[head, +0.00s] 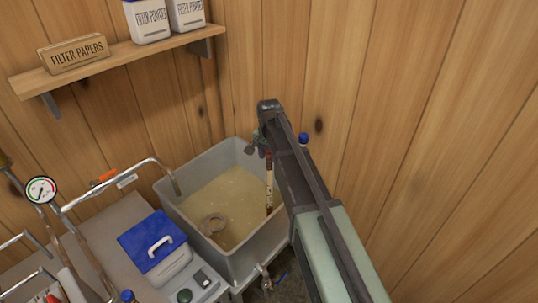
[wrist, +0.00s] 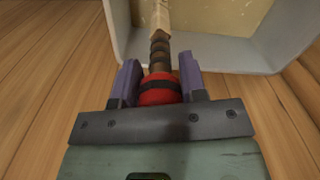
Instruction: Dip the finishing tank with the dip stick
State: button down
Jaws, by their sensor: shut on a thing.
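The finishing tank (head: 267,234) is a grey open tub in the corner, holding cloudy yellowish liquid; its pale wall also shows in the wrist view (wrist: 220,55). The dip stick (head: 269,185) hangs roughly upright inside the tank's right side, its lower end at or in the liquid; I cannot tell how deep. My gripper (head: 264,147) is above the tank's back right. In the wrist view my gripper (wrist: 158,85) is shut on the stick's red and dark banded handle (wrist: 158,92), with the pale wooden shaft pointing away into the tank.
A curved pipe (head: 150,162) reaches over the tank's left rim. A blue-lidded box (head: 152,240) stands left of it. A shelf (head: 110,60) and wooden walls are close behind.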

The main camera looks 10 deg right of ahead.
notch_tip(320, 180, up, 22)
jog(key=p, duration=2.1)
jog(key=shift+r, duration=0.1)
